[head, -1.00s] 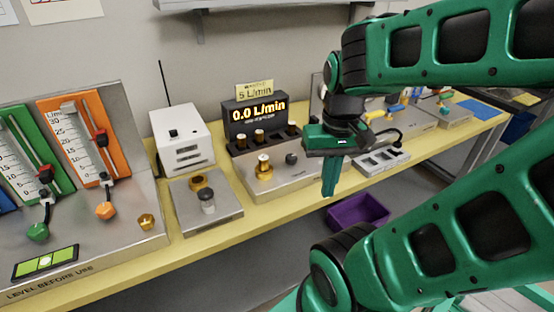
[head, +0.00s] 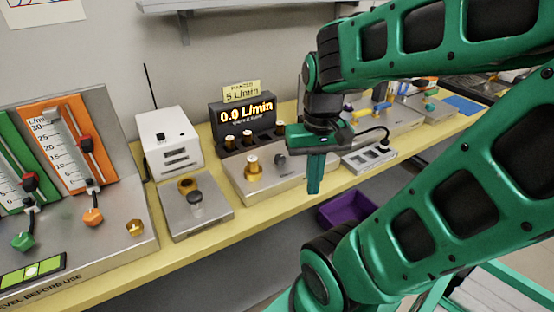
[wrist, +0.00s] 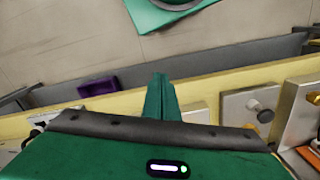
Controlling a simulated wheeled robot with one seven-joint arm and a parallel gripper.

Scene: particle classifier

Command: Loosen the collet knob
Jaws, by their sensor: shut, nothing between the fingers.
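No knob is labelled as the collet knob, so I cannot tell which one it is. Another knob, grey with a black top (head: 196,199), stands on the plate to the left, near a brass ring (head: 187,185); a grey knob also shows at the right of the wrist view (wrist: 265,115). My gripper (head: 314,188) is shut and empty, its fingers pointing down at the right of the black knob; the fingers also show in the wrist view (wrist: 160,92).
A display reading 0.0 L/min (head: 245,118) stands behind the plate. A white box (head: 170,140) with an antenna is left of it. Flowmeter panels (head: 70,150) fill the far left. A grey slotted tray (head: 369,157) lies right of my gripper. A purple bin (head: 345,207) is below the bench.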

